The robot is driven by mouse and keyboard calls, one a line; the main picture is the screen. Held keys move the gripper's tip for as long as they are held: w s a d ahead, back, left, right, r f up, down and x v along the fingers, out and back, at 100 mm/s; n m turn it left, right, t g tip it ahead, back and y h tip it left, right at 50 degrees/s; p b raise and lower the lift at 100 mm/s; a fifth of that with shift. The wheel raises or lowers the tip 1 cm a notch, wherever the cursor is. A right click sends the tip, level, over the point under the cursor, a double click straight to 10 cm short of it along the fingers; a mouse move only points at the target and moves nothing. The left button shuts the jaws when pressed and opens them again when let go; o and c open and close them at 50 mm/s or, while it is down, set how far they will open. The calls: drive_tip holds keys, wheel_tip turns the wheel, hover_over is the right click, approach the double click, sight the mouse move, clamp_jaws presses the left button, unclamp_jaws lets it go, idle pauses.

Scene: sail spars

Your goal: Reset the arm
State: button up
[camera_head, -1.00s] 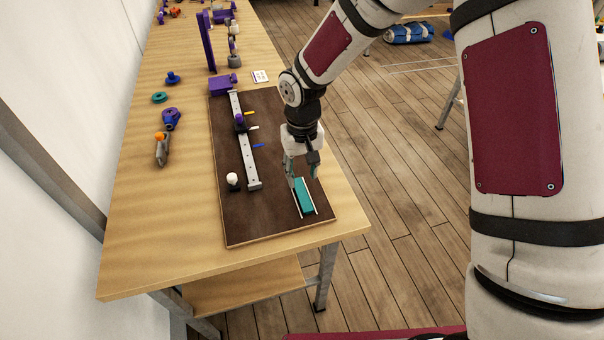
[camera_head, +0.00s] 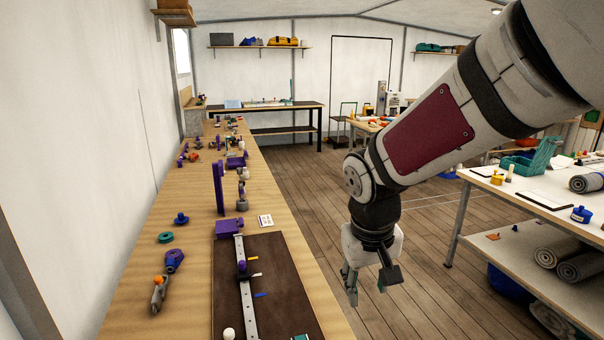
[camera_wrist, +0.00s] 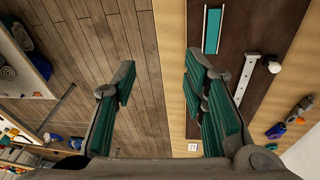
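My gripper (camera_head: 368,285) hangs pointing down beside the right edge of the wooden bench, over the floor side. In the wrist view my gripper (camera_wrist: 160,95) has its two teal-padded fingers wide apart, with nothing between them. The teal bar (camera_wrist: 212,30) lies on the dark brown board (camera_wrist: 250,25), apart from the fingers. In the head view only a small bit of the teal bar (camera_head: 301,337) shows at the bottom edge. The grey perforated rail (camera_head: 246,290) lies along the dark board (camera_head: 285,290).
A purple upright post (camera_head: 219,188), a teal ring (camera_head: 166,237) and a purple-and-grey tool (camera_head: 170,264) stand or lie on the bench (camera_head: 190,215). A white table (camera_head: 540,195) with rolls is at the right. Open plank floor (camera_head: 430,260) lies between.

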drive_tip(key=s+d+r+t, duration=0.1)
drive_tip(key=s+d+r, duration=0.1)
drive_tip(key=s, duration=0.4)
drive_tip(key=s+d+r+m+t, duration=0.1)
drive_tip(key=s+d+r, duration=0.2)
drive_tip(key=s+r, duration=0.2)
drive_tip(key=s+d+r+m+t+y, duration=0.1)
drive_tip(key=s+d+r, duration=0.1)
drive_tip(key=s, duration=0.4)
drive_tip(key=shift+s+d+r, duration=0.2)
drive_tip(key=shift+s+r, duration=0.15)
drive_tip(key=shift+r, duration=0.3)
